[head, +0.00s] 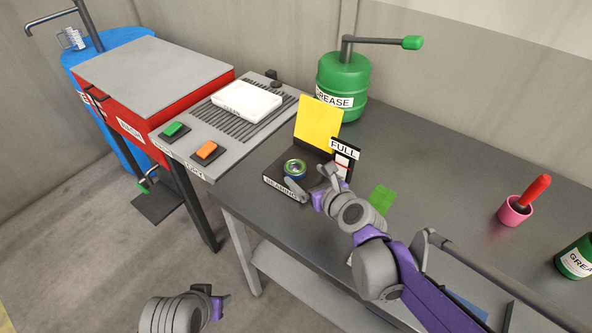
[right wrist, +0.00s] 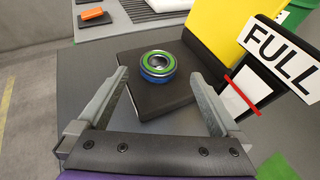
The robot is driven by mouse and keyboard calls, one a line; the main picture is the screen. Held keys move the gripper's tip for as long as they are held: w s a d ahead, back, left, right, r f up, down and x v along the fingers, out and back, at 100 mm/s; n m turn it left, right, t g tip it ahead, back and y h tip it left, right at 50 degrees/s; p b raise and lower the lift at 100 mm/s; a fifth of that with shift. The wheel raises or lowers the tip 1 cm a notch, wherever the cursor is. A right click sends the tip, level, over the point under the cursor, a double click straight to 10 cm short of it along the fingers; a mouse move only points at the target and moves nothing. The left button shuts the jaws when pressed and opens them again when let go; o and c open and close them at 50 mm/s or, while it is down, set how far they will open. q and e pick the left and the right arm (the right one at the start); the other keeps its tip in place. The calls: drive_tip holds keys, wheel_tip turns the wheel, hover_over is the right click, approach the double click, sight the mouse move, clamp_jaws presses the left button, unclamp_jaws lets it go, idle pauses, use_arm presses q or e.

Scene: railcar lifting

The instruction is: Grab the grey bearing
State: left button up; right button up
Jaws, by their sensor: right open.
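The bearing (head: 294,168) is a small ring with grey metal, a green face ring and a blue lower band. It sits on a dark block (head: 272,183) labelled "BEARING" near the table's front edge. My right gripper (head: 309,178) is open, its fingers pointing toward the block. In the right wrist view the bearing (right wrist: 157,66) lies between and just beyond the open fingertips (right wrist: 156,77), with no visible contact. My left arm's end (head: 215,300) shows low in the head view, away from the table; its fingers are not clear.
A yellow panel (head: 318,122) stands behind the block, with a "FULL" sign (head: 343,147) on its right. A green grease can (head: 342,85) is behind. A red cabinet (head: 135,128) and a button panel (head: 190,142) stand left. A pink cup (head: 514,212) is far right.

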sight(298, 170)
drive_tip(key=x, duration=0.5)
drive_tip(key=shift+w+a+f, duration=0.15)
drive_tip(key=shift+a+f, duration=0.05)
drive_tip(key=shift+f, duration=0.15)
clamp_jaws()
